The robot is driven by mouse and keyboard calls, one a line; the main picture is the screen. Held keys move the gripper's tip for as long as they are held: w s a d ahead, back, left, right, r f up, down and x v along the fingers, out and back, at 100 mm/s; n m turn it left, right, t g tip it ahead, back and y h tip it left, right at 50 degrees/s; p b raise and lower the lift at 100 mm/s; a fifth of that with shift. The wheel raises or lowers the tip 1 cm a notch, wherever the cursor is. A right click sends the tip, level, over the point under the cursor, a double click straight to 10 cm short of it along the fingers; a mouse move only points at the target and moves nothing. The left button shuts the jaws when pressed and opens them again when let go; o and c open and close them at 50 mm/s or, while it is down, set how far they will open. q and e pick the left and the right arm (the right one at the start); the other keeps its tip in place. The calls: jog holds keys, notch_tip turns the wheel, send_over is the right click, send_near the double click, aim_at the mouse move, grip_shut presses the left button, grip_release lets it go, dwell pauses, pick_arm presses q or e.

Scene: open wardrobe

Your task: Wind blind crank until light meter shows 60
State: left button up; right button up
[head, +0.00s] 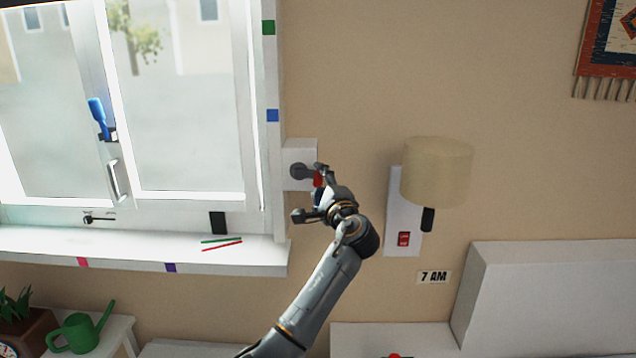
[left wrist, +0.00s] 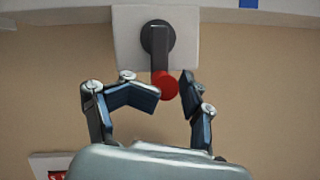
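The crank has a dark round hub (head: 298,171) on a white wall plate right of the window, with a dark arm and a red knob (head: 318,179). In the left wrist view the crank arm points down from the hub (left wrist: 158,37) to the red knob (left wrist: 166,86). My left gripper (head: 311,191) is open, its fingertips on either side of the knob; I cannot tell whether they touch it. A small black upright object (head: 217,223) stands on the sill; I cannot tell whether it is the light meter, and no reading is legible. My right gripper is not in view.
A wall lamp (head: 437,172) and a red switch (head: 403,239) are right of my arm. A "7 AM" sign (head: 434,277) is below. Green and red sticks (head: 222,243) lie on the windowsill (head: 130,248). A green watering can (head: 80,332) stands lower left.

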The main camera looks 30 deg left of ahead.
pick_arm(q)
jog(key=v, duration=1.2)
jog(key=s+a+f+m+t+h+p, duration=0.2)
jog(key=m+t+h, duration=0.15)
jog(key=m, duration=0.75)
jog(key=s+a+f+m+t+h+p, duration=0.1)
jog(key=s+a+f+m+t+h, duration=0.3)
jog(key=m, duration=0.8)
jog(key=w+a+r, duration=0.1)
jog(key=w+r, duration=0.1)
jog(key=w, duration=0.2)
jog(key=w+a+r+y+p, duration=0.1)
jog(key=w+r, duration=0.1)
jog(key=w, duration=0.2)
jog(key=w+a+r+t+y+p, duration=0.1)
jog(key=w+r, duration=0.1)
jog(key=w, duration=0.2)
jog(key=shift+w+a+n, duration=0.3)
jog(key=shift+w+a, duration=0.1)
jog(key=shift+c, duration=0.2)
